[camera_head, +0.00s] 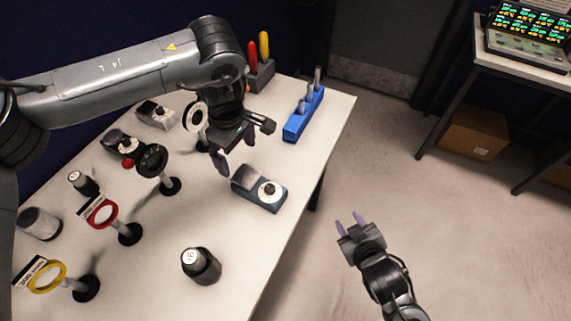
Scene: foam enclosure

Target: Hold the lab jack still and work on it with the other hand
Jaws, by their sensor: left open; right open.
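A small blue-grey block with a sloped silver face and a round dial with a black centre (260,190) lies on the white table near its right edge. It may be the lab jack, but I cannot tell for sure. My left gripper (236,153) is open, pointing down above the table, just up and left of that block and apart from it. My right gripper (349,222) is open and empty, off the table's right side over the floor.
Ring stands with red (103,212), yellow (47,276) and dark rings stand on the left of the white table (225,230). A black bottle (201,265) stands in front. A blue rack (303,115) and tool holder (260,75) are at the back.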

